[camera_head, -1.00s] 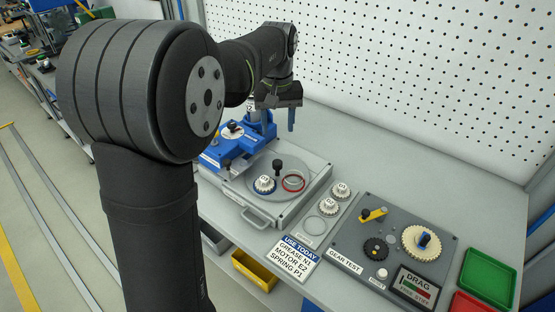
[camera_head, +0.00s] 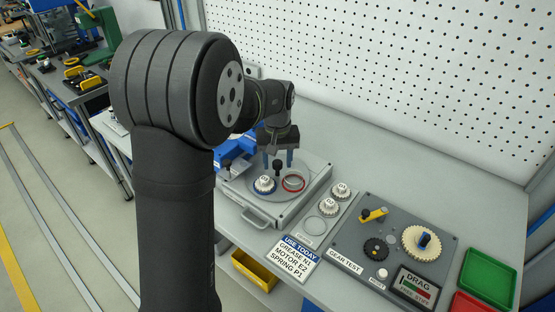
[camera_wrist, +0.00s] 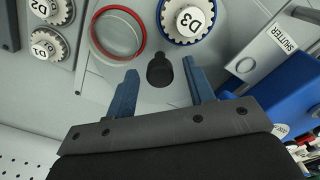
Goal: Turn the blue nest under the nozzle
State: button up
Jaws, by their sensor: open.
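The blue nest (camera_head: 264,185) is a blue ring holding a white toothed part, on the round turntable of a grey box; the wrist view shows the part labelled D3 (camera_wrist: 189,18). The red nest (camera_head: 293,182) beside it looks empty of any toothed part. A black knob (camera_head: 277,168) stands between them, toward the back. My gripper (camera_head: 277,161) is open and points down over the knob. In the wrist view the knob (camera_wrist: 160,70) lies between the blue fingers, with gaps on both sides. The nozzle is not distinguishable; my arm covers part of the blue station (camera_head: 229,158).
A shutter block (camera_wrist: 262,55) stands beside the turntable. Parts D1 (camera_head: 341,190) and D2 (camera_head: 329,206) sit on a grey strip to the right. The gear test board (camera_head: 395,250) and green tray (camera_head: 489,275) are farther right. A perforated wall (camera_head: 400,90) rises behind.

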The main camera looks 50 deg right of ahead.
grip_shut()
jog(key=shift+m, duration=2.3)
jog(key=shift+r+m, duration=0.1)
jog(key=shift+m, duration=6.6)
